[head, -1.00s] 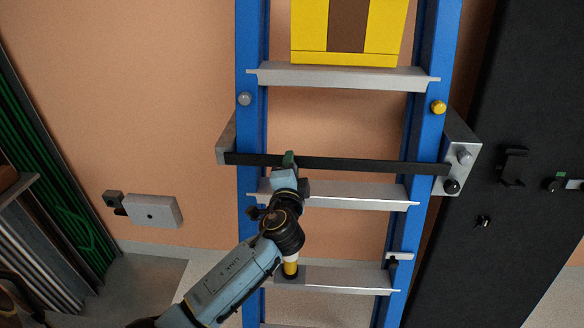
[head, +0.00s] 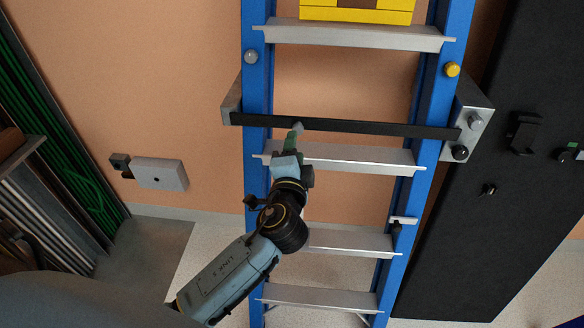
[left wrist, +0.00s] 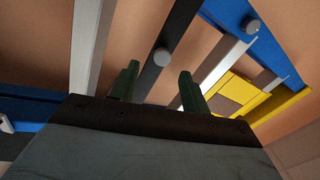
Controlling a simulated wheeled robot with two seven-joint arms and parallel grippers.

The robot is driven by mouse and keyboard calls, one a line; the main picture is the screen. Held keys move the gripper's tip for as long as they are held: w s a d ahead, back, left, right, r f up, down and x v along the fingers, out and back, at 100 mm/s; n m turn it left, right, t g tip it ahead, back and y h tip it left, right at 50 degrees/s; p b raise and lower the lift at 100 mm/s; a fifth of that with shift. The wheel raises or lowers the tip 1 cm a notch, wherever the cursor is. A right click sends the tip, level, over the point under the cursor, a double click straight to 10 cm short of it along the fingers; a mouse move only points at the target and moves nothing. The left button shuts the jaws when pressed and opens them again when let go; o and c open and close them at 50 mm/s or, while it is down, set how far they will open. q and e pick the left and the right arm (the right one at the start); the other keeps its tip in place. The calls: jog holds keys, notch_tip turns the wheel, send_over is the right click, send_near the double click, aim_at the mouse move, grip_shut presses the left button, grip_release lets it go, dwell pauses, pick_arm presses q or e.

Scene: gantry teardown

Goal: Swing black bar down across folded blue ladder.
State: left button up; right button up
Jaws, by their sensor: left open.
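The black bar (head: 370,128) lies nearly level across the front of the folded blue ladder (head: 257,90), from a grey bracket (head: 233,100) at left to a metal bracket plate (head: 478,120) at right. A small grey knob (head: 299,127) shows on the bar. My left gripper (head: 294,142) is just below the knob, fingers pointing up at the bar. In the left wrist view, its green fingers (left wrist: 158,88) are open, with the black bar (left wrist: 178,35) and the knob (left wrist: 162,57) seen beyond the gap. Contact cannot be told. My right gripper is not in view.
The ladder's left rail has a grey knob (head: 251,57), its right rail a yellow knob (head: 452,69). A black panel (head: 500,210) with hooks stands at right. A small grey wall box (head: 160,174) is at left, beside a rack with green rods (head: 50,150).

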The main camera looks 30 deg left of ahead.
pick_arm(q)
jog(key=v, duration=0.5)
jog(key=shift+s+d, duration=0.15)
jog(key=shift+s, duration=0.2)
notch_tip(320, 180, down, 21)
jog(key=d+g+h, duration=0.2)
jog(key=g+h, duration=0.2)
jog(key=s+f+n+g+h+b, duration=0.1)
jog(key=s+f+g, duration=0.1)
jog(key=s+f, duration=0.45)
jog(key=s+f+g+h, duration=0.1)
jog(key=s+f+g, duration=0.2)
jog(key=f, duration=0.7)
jog(key=s+a+f+n+g, duration=0.1)
jog(key=s+f+n+g, duration=0.1)
jog(key=s+f, duration=0.4)
jog(key=s+a+f+n+g, duration=0.1)
jog(key=s+f, duration=0.5)
jog(key=s, duration=0.8)
jog(key=s+a+f+n+g+h, duration=0.1)
jog(key=s+a+f+n+g, duration=0.1)
jog(key=s+f, duration=0.4)
jog(key=s+n+g, duration=0.1)
jog(key=s+n, duration=0.1)
jog(key=s, duration=0.2)
jog(key=shift+s+f+g+b, duration=0.2)
jog(key=shift+s+g+b, duration=0.1)
